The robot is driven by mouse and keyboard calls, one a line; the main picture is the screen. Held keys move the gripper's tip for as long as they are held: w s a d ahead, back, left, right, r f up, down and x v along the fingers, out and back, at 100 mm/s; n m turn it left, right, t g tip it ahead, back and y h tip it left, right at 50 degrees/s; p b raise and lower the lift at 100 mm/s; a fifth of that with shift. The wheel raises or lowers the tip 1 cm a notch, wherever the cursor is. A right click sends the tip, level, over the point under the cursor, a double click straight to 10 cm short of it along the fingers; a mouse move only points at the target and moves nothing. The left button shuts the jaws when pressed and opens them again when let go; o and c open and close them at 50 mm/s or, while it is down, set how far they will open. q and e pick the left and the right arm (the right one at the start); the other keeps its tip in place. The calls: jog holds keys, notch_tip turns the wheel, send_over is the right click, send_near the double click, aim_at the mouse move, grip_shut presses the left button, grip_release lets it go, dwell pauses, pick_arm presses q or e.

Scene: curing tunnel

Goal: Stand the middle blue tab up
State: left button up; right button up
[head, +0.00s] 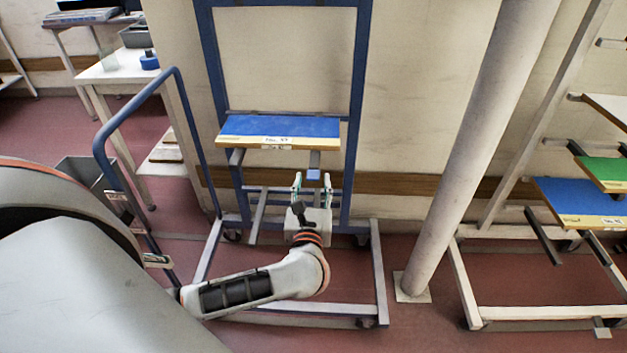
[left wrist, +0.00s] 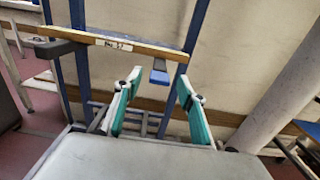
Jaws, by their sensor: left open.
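A small blue tab (head: 314,175) shows just below the blue-topped board (head: 280,128) on the blue-framed rack. In the left wrist view the tab (left wrist: 159,76) hangs at the end of a short bar under the board's wooden edge (left wrist: 112,42). My left gripper (head: 312,182) is open. In the left wrist view its two green-lined fingers (left wrist: 159,86) stand on either side of the tab in the picture, with gaps visible. I cannot tell whether the tab is between them in depth. Nothing is in its grip. My right gripper is not in view.
The rack's pale base frame (head: 382,290) stands on the red floor. A white slanted pole (head: 470,150) stands to its right. Beyond it, another rack holds green (head: 605,172) and blue (head: 580,200) boards. A blue handrail (head: 120,122) and a white table (head: 118,68) are left.

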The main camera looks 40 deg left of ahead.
pick_arm(q)
jog(key=shift+w+a, duration=0.35)
jog(key=shift+w, duration=0.25)
